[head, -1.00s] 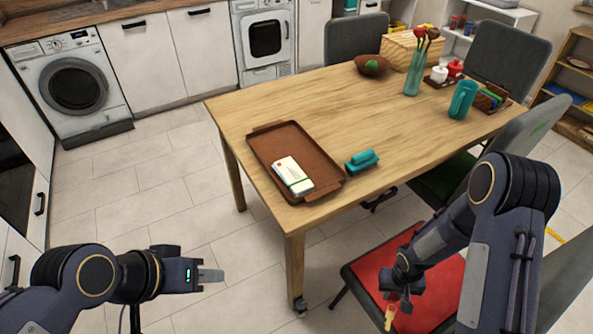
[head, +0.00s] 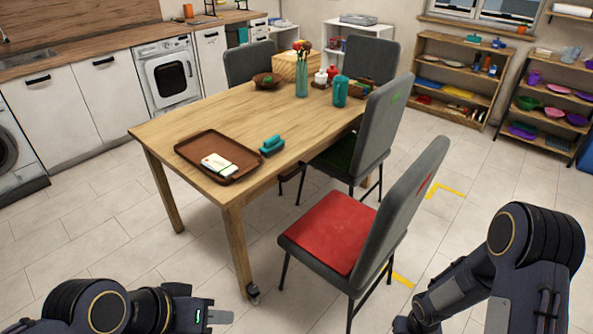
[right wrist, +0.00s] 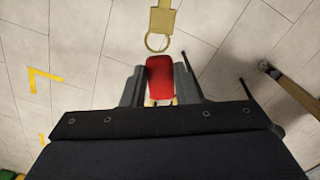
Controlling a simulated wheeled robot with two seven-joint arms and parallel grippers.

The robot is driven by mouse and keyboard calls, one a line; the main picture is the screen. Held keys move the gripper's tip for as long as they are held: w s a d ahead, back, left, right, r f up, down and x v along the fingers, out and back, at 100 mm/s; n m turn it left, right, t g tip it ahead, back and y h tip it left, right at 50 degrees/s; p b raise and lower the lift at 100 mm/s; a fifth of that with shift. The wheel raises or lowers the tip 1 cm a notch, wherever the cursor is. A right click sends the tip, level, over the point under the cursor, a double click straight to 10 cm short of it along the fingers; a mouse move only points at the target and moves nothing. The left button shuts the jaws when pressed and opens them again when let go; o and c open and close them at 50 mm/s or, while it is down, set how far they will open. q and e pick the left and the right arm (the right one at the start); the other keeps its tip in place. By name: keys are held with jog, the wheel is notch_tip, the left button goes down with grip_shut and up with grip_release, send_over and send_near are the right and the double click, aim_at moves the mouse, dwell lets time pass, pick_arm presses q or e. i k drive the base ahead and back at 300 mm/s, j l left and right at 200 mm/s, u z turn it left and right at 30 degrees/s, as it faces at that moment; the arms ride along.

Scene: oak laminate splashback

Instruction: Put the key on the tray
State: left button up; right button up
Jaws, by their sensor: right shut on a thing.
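The brown tray (head: 190,150) lies on the near left part of the wooden table. It holds a white box-like thing (head: 219,164). In the right wrist view my right gripper (right wrist: 160,82) is shut on the red part of the key (right wrist: 160,75).
A teal object (head: 271,145) lies beside the tray on the table (head: 225,112). A chair with a red seat (head: 330,230) stands at the table's near right side. Vase, bowl and cup stand at the far end. Floor at left is clear.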

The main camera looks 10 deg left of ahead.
aim_at(200, 153)
jog(key=i+j+z, duration=0.15)
jog(key=j, duration=0.5)
jog(key=i+j+z, duration=0.15)
jog(key=j, duration=0.55)
jog(key=j+z, duration=0.1)
jog(key=j, duration=0.55)
